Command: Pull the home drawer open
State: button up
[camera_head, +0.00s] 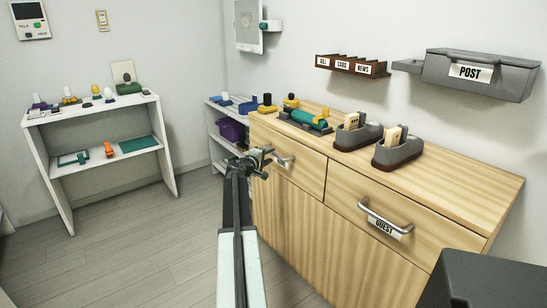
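The wooden cabinet (300,210) on the right has two drawers side by side at its top. The right drawer has a metal bar handle (385,217) and a label reading GUEST (384,227). The left drawer (308,172) looks flush with the cabinet front. Its handle (286,160) and a pale label beneath it show only in part, and I cannot read the label. My gripper (264,160) is at the left end of this handle, overlapping it in the picture. I cannot tell whether it touches the handle or whether its fingers are open.
Two grey holders (398,152) with wooden pieces and a green-and-yellow item (308,120) stand on the cabinet top. A POST box (480,75) and small rack (350,66) hang above. White shelves (165,160) stand at the left. The floor (150,250) left of my arm is clear.

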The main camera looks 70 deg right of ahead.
aim_at(273, 153)
jog(key=x, duration=0.4)
jog(key=shift+d, duration=0.1)
grip_shut()
dwell(1.1)
